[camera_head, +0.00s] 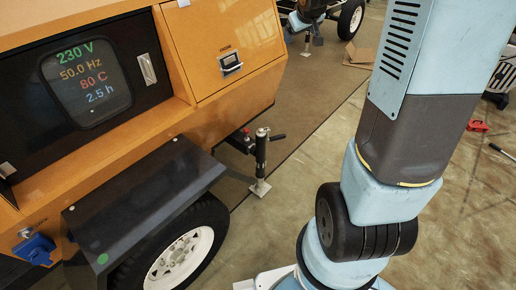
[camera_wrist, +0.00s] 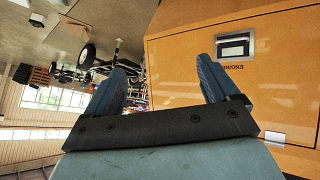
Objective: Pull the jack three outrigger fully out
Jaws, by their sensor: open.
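A corner jack (camera_head: 261,150) with a dark upright tube, a side handle and a pale foot plate stands at the near corner of the orange light tower trailer (camera_head: 225,115). A short dark outrigger beam (camera_head: 240,142) joins it to the trailer body. No number shows on it, so I cannot tell if it is jack three. My gripper (camera_wrist: 162,64) is open and empty in the wrist view, with blue fingers wide apart. It faces the orange engine door (camera_wrist: 190,100) and its latch (camera_wrist: 234,46). The jack is not recognisable there. My gripper is outside the head view.
A black fender (camera_head: 140,205) and white-rimmed wheel (camera_head: 180,262) are at the lower left. A lit display panel (camera_head: 85,82) is on the trailer. Another wheeled machine (camera_head: 310,15) stands behind. A red object (camera_head: 477,126) lies on the floor at right.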

